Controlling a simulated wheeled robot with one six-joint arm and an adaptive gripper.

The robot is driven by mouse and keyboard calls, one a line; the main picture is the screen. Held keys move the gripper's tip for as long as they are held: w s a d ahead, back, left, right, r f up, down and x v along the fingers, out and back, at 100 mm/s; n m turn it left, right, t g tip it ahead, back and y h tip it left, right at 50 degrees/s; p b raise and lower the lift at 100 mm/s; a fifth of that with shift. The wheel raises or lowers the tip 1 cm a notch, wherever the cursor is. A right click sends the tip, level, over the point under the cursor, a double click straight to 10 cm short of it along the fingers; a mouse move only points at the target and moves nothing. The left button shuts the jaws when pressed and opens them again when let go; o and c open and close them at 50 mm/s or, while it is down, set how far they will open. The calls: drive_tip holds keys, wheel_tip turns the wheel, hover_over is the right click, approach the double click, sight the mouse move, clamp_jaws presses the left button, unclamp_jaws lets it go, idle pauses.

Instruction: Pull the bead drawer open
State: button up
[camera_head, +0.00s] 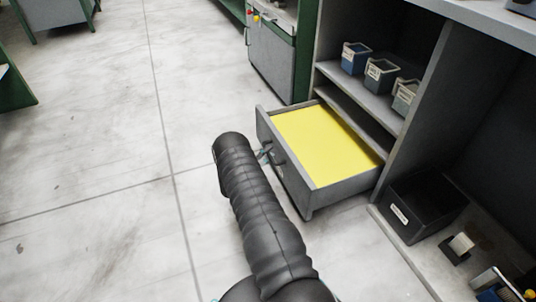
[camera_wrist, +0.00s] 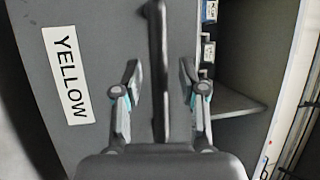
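The bead drawer (camera_head: 345,192) sticks out of the grey cabinet and shows a flat yellow fill (camera_head: 322,140) inside. In the wrist view its grey front (camera_wrist: 100,30) carries a white label reading YELLOW (camera_wrist: 68,75). The dark bar handle (camera_wrist: 158,50) runs upright through the middle of that view. My gripper (camera_wrist: 160,72) is open, with one finger on each side of the handle and a visible gap on both sides. In the head view, my arm hides most of the gripper; only a small part shows at the drawer front.
Small labelled bins (camera_head: 381,75) stand on the shelf above the drawer. A black bin (camera_head: 424,208) sits in the bay to the right. A grey and green cabinet (camera_head: 272,60) stands behind. The pale floor (camera_head: 90,150) left of the drawer is clear.

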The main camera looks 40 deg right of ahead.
drive_tip(key=v, duration=1.2)
drive_tip(key=shift+f, duration=0.1)
